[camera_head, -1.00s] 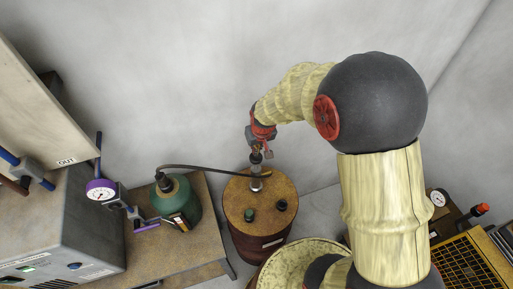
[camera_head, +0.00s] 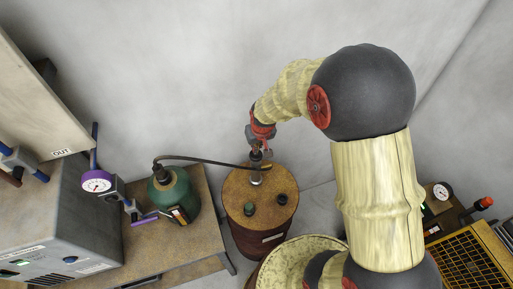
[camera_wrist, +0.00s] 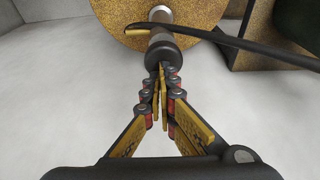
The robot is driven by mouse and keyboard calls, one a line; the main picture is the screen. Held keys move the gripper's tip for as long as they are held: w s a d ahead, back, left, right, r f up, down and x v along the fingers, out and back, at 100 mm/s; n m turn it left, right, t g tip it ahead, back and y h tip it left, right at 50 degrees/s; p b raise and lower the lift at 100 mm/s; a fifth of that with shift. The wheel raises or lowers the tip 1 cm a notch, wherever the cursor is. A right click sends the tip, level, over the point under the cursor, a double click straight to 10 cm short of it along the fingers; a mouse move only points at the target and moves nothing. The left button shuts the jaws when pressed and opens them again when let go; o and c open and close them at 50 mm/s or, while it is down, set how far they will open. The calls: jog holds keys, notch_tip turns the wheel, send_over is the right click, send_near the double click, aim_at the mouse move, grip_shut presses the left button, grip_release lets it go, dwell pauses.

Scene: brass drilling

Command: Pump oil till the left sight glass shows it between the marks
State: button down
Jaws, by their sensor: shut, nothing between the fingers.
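A rusty brown drum (camera_head: 240,205) stands in the middle of the head view, with an upright pump (camera_head: 257,180) on its lid. The pump's black knob (camera_wrist: 163,56) and metal rod (camera_wrist: 160,36) show in the wrist view. My gripper (camera_head: 256,147) is above the drum at the pump's top. In the wrist view my gripper (camera_wrist: 162,72) is shut and empty, its fingertips at the knob; contact is unclear. A black hose (camera_head: 205,159) runs from the pump to a green vessel (camera_head: 168,200). A small framed panel (camera_head: 180,215) is on the vessel; any oil level is too small to read.
A purple-rimmed gauge (camera_head: 96,182) and a grey machine (camera_head: 70,225) are at the left. The vessel stands on a brown bench (camera_head: 205,240). A pale round drum top (camera_head: 285,262) is in front. A yellow grille (camera_head: 468,262) and another gauge (camera_head: 441,192) are at the right.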

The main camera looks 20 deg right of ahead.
aim_at(259, 159)
notch_tip(259, 159, up, 4)
jog(key=shift+w+f+p, duration=0.1)
jog(key=shift+p, duration=0.85)
jog(key=v, duration=0.9)
jog(key=shift+s, duration=0.25)
jog(key=s+r+t+b, duration=0.1)
jog(key=s+r+b, duration=0.2)
jog(key=s, duration=0.8)
jog(key=s+r+t+b, duration=0.1)
jog(key=s+r+b, duration=0.3)
jog(key=s+b, duration=0.3)
jog(key=s, duration=0.4)
jog(key=shift+a+r+t+b, duration=0.25)
jog(key=shift+r+t+b, duration=0.05)
jog(key=shift+b, duration=0.1)
